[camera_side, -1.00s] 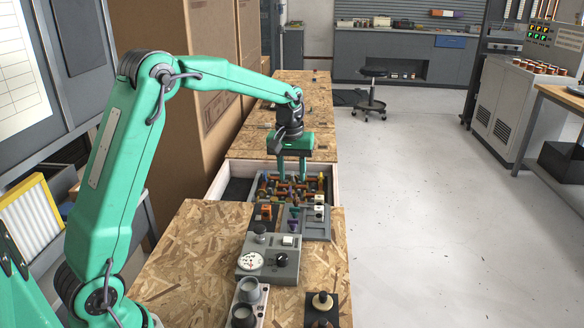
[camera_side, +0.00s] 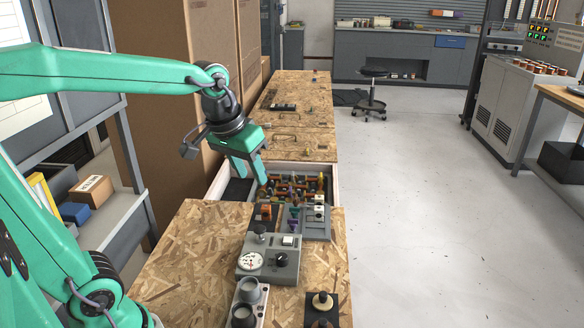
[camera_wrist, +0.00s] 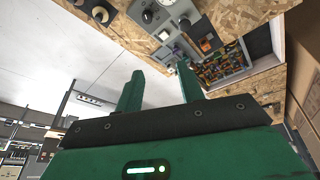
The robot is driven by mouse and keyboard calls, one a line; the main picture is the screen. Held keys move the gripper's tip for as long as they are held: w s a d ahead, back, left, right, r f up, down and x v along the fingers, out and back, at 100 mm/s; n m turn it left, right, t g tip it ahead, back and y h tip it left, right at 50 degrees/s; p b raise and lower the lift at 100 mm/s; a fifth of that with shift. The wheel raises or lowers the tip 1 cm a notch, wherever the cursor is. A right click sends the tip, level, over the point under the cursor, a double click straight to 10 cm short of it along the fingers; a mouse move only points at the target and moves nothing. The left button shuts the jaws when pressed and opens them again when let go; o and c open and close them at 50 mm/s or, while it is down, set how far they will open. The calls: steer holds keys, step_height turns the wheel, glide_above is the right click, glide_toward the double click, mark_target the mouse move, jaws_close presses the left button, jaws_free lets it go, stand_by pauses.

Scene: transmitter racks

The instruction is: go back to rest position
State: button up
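My gripper (camera_side: 252,178) hangs in the air left of and above the drawer-like tray (camera_side: 334,186) in the side view. It is tilted, with its fingers pointing down and to the right. In the wrist view my gripper (camera_wrist: 160,68) shows two green fingers apart with nothing between them. My arm now reaches in from the left edge of the side view.
The tray holds several small coloured parts (camera_side: 292,186). A grey control box (camera_side: 268,258) with a dial and knob stands on the chipboard bench (camera_side: 190,255). Tall cardboard boxes (camera_side: 165,120) stand behind my gripper. Open floor (camera_side: 430,220) lies to the right.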

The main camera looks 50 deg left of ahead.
steer(key=s+d+f+m+t, duration=0.1)
steer(key=s+d+f+m, duration=0.1)
steer(key=s, duration=0.8)
steer(key=shift+s+d+f+m+t, duration=0.15)
steer(key=shift+s+d+m+t, duration=0.1)
steer(key=shift+m+t, duration=0.15)
